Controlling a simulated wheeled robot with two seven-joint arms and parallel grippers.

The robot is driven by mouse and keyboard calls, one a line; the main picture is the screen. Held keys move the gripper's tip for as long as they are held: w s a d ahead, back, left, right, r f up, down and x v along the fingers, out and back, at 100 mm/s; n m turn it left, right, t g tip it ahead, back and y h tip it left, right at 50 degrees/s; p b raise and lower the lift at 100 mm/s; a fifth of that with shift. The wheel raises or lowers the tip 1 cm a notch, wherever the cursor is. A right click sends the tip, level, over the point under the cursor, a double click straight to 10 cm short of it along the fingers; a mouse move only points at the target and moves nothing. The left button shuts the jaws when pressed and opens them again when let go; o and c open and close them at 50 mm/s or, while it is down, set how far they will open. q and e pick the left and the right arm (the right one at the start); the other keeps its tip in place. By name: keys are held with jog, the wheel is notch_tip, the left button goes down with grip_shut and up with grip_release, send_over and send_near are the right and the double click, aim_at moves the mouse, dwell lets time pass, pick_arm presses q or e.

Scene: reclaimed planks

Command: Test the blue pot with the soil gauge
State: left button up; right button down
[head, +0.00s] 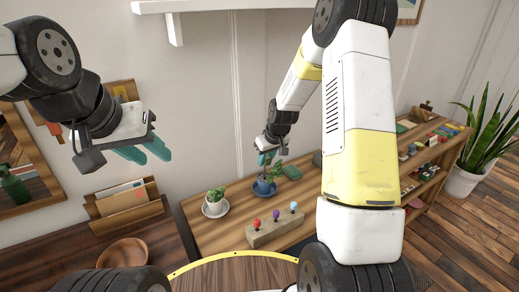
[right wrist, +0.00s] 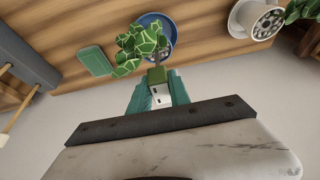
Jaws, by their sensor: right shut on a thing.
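The blue pot (head: 264,187) holds a leafy plant and stands on the wooden shelf top. In the right wrist view the blue pot (right wrist: 152,18) is partly hidden by patterned green leaves. My right gripper (head: 267,158) is above it, and in the right wrist view the gripper (right wrist: 158,88) is shut on the soil gauge (right wrist: 161,98), a small white and green body. A thin dark probe points from it toward the pot; I cannot tell whether its tip is in the soil. My left gripper (head: 146,153) is open and empty in the air at the left.
A white pot (head: 213,209) with a plant stands on a saucer to the left. A wooden block (head: 275,230) with red, blue and purple knobs is in front. A green flat item (head: 292,172) lies behind right. A wooden bowl (head: 124,253) is on the left table.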

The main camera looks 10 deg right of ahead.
jog(key=shift+f, duration=2)
jog(key=c, duration=1.1)
grip_release()
jog(key=shift+c, duration=0.2)
jog(key=v, duration=0.8)
notch_tip(320, 180, up, 9)
